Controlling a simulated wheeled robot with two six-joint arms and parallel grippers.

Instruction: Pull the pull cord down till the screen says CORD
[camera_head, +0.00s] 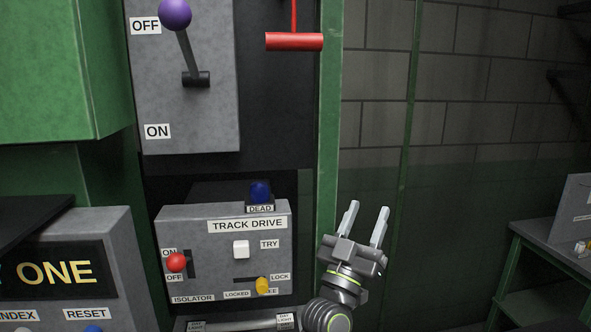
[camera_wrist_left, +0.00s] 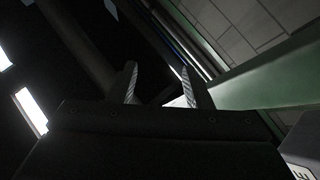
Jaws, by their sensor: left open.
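The pull cord shows as a thin red line ending in a horizontal red handle (camera_head: 294,41) at the top of the head view, in front of a dark panel. My left gripper (camera_head: 366,213) is open and empty, with its fingers pointing up. It is well below the handle and to its right, apart from it, in front of the green post's right side. Its two fingers also show in the left wrist view (camera_wrist_left: 158,88), with nothing between them. No screen saying CORD is in view. My right gripper is not in view.
A grey lever box with a purple knob (camera_head: 175,14) hangs left of the handle. Below is the TRACK DRIVE box (camera_head: 222,260) with a blue lamp. A green post (camera_head: 330,120) stands beside the cord. A bench (camera_head: 540,240) is at right.

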